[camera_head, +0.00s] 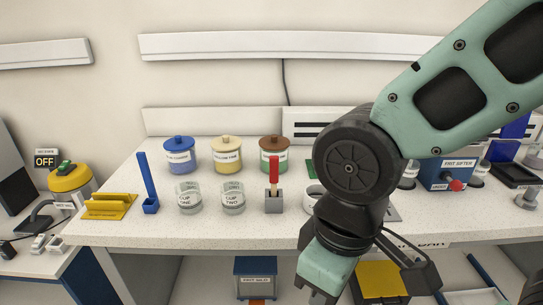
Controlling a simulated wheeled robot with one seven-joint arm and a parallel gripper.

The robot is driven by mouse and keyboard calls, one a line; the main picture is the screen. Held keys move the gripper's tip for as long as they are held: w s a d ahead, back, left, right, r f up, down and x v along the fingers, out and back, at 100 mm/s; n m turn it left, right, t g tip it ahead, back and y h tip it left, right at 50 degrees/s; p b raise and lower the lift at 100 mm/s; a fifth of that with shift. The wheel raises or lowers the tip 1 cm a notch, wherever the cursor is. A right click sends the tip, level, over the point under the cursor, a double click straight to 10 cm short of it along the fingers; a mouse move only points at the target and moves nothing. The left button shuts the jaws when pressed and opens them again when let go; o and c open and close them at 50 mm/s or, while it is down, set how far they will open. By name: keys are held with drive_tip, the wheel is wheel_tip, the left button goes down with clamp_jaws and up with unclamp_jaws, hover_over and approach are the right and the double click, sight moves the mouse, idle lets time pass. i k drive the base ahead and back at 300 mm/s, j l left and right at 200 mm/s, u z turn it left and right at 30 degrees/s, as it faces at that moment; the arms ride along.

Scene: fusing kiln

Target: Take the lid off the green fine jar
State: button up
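The green jar (268,163) stands upright at the back of the speckled white counter, right of the yellow jar. Its label is too small to read fully. A brown lid (273,142) with a knob sits on top of it. A red-handled tool in a grey holder (273,203) stands in front and hides part of the jar. My gripper (320,296) hangs at the bottom of the picture, in front of the counter edge and to the right of the jar, well apart from it. Its fingertips are cut off by the frame, so its opening does not show.
A blue jar (180,160) and a yellow jar (227,160), both lidded, stand left of the green jar. My arm hides the counter's right middle. The front strip is clear.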

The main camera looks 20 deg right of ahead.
sight(273, 143)
drive_tip(key=i+j+z, duration=0.1)
drive_tip(key=j, duration=0.2)
drive_tip(key=i+j+z, duration=0.1)
drive_tip(key=i+j, duration=0.15)
drive_tip(key=i+j+z, duration=0.1)
drive_tip(key=j, duration=0.3)
drive_tip(key=i+j, duration=0.15)
drive_tip(key=j, duration=0.2)
drive_tip(key=i+j+z, duration=0.15)
drive_tip(key=j, duration=0.15)
drive_tip(key=i+j+z, duration=0.1)
drive_tip(key=j, duration=0.25)
